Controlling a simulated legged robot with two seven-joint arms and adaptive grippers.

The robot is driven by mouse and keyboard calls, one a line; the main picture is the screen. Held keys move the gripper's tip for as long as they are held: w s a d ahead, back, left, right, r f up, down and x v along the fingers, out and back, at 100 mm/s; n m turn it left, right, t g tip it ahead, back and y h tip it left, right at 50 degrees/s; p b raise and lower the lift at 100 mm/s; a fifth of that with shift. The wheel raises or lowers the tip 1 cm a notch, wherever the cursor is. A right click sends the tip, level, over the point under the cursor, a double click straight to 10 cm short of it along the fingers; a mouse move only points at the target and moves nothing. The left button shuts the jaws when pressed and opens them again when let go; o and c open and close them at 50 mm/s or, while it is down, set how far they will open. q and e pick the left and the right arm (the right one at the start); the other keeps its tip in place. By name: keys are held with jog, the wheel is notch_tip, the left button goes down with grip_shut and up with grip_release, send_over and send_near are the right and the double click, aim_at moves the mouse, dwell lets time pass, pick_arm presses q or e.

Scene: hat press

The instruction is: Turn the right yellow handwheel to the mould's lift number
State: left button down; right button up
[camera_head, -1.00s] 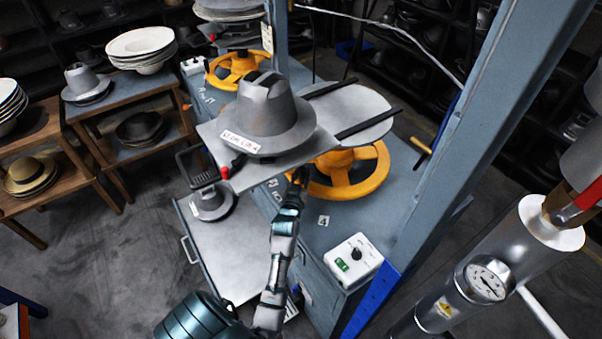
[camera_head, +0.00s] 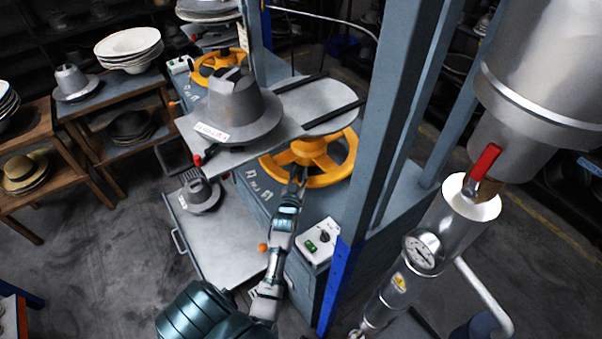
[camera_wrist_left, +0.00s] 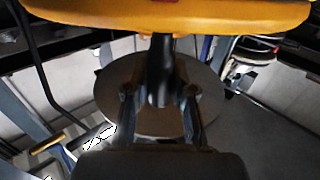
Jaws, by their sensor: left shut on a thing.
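The right yellow handwheel (camera_head: 340,170) lies flat under a grey plate on the blue-grey press bench. The grey hat-shaped mould (camera_head: 237,100) sits on that plate; its white label (camera_head: 211,132) is too small to read surely. My left gripper (camera_head: 299,174) is at the wheel's near rim. In the left wrist view, its two fingers (camera_wrist_left: 160,92) close on a black upright handle (camera_wrist_left: 161,65) below the yellow rim (camera_wrist_left: 180,18). The left yellow handwheel (camera_head: 216,66) stands farther back. My right gripper is out of view.
A blue-grey post (camera_head: 392,120) rises just right of the wheel. A white control box (camera_head: 318,241) sits on the bench corner. A metal cylinder with a gauge (camera_head: 421,252) stands at the right. A drawer (camera_head: 215,250) is open at the left.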

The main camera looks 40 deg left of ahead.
pick_arm(q)
jog(key=shift+w+r, duration=0.15)
jog(key=shift+r, duration=0.3)
jog(key=c, duration=1.2)
grip_release()
jog(key=shift+o, duration=1.2)
jog(key=shift+w+f, duration=0.1)
jog(key=shift+f, duration=0.05)
jog(key=shift+w+f, duration=0.1)
jog(key=shift+f, duration=0.1)
jog(key=v, duration=1.2)
jog(key=shift+a+f, duration=0.1)
